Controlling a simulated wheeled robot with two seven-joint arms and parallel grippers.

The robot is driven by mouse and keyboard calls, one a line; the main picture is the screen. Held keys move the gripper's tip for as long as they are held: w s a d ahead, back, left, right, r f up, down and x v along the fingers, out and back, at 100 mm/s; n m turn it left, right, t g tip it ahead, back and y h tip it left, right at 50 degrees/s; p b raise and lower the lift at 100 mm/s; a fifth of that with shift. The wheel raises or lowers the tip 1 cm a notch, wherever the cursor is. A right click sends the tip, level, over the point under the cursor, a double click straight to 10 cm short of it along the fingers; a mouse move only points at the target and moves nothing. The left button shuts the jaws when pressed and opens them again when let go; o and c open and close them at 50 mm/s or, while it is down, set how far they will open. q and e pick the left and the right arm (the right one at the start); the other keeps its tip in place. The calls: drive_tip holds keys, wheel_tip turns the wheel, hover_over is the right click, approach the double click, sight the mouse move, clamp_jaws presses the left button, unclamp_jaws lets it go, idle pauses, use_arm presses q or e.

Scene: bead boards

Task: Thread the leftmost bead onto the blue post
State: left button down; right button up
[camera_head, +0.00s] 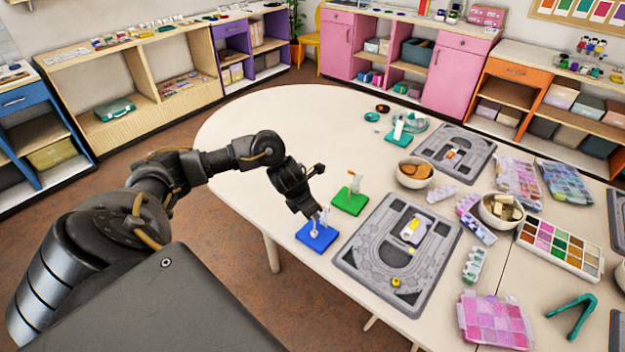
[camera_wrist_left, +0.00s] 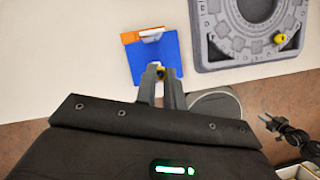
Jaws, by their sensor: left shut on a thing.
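The blue base (camera_head: 317,240) stands near the table's left edge, with a pale upright post (camera_head: 314,231) on it. In the left wrist view the blue base (camera_wrist_left: 168,52) lies just beyond my fingertips, with an orange and white piece (camera_wrist_left: 143,35) at its far edge. My left gripper (camera_head: 322,216) is over the blue base, and it also shows in the left wrist view (camera_wrist_left: 161,80). It is shut on a small yellow bead (camera_wrist_left: 160,72), mostly hidden between the fingers. I cannot tell whether the bead touches the post. My right gripper is not in clear view.
A green base (camera_head: 350,202) with a post stands just behind. A grey bead board (camera_head: 366,265) lies to the right, with another yellow bead (camera_head: 396,282) near its front. Bowls (camera_head: 414,173), paint trays and a second board (camera_head: 478,158) fill the right side. The table's far left is clear.

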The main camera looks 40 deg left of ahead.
use_arm(q)
drive_tip(key=shift+f, duration=0.1)
drive_tip(key=shift+f+b, duration=1.1)
drive_tip(key=shift+b, duration=0.1)
drive_tip(key=c, duration=1.4)
unclamp_jaws()
drive_tip(key=v, duration=1)
drive_tip(key=shift+s+r, duration=0.15)
drive_tip(key=shift+r, duration=0.2)
